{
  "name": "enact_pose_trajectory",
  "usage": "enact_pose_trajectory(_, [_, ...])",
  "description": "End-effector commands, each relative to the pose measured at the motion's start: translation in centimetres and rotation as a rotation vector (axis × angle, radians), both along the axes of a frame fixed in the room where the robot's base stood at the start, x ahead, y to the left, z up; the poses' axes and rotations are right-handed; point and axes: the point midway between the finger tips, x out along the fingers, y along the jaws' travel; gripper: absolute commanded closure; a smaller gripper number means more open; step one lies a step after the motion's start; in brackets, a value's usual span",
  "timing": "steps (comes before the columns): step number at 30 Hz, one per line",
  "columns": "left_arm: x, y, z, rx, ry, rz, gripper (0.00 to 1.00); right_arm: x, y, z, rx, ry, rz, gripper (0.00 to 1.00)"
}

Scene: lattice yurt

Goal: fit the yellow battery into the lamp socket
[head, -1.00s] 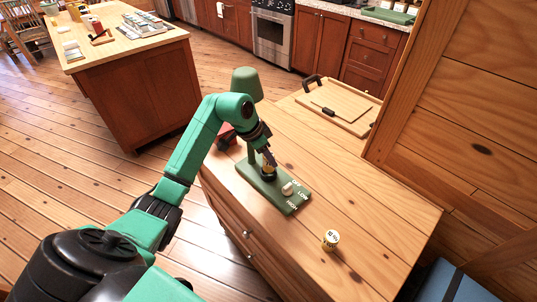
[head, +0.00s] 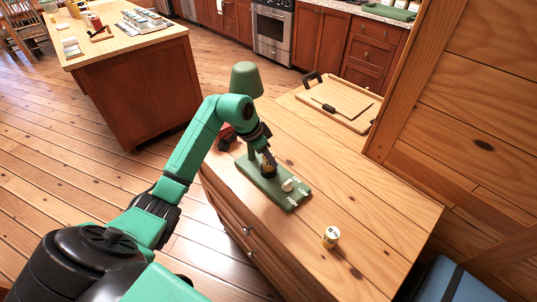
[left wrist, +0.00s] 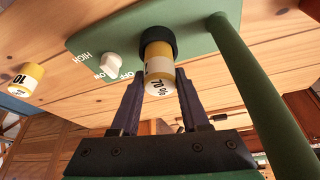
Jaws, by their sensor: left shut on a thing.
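My left gripper (head: 269,163) is shut on a yellow battery (left wrist: 159,69) with a white label that seems to read 70 %. In the left wrist view (left wrist: 160,84) the fingers grip the battery's sides. The battery's far end is at the black round socket (left wrist: 157,41) and appears to be inside its rim; how deep it sits is hidden. The socket is on the green lamp base (head: 293,201), which has a white knob (head: 287,186) and OFF, LOW and HIGH marks. The green lampshade (head: 246,79) stands behind. My right gripper is not in view.
A second yellow and white battery (head: 331,236) stands apart on the wooden cabinet top (head: 375,215), near its front edge. A dark red object (head: 226,137) is left of the lamp. A tray with a board (head: 339,103) lies behind.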

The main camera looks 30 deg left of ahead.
Motion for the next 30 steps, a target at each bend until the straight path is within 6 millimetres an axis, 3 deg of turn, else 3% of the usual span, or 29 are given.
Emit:
enact_pose_trajectory(24, [0.0, 0.0, -2.1, -0.001, 0.001, 0.000, 1.00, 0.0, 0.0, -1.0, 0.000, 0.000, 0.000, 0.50])
enact_pose_trajectory(25, [0.0, 0.0, -2.1, -0.001, 0.001, 0.000, 0.51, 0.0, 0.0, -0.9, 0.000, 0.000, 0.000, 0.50])
enact_pose_trajectory(27, [0.0, 0.0, -2.1, -0.001, 0.001, 0.000, 0.24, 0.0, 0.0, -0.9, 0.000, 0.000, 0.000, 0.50])
enact_pose_trajectory(30, [0.0, 0.0, -2.0, -0.001, 0.001, 0.000, 0.20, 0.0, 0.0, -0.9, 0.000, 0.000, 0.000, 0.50])
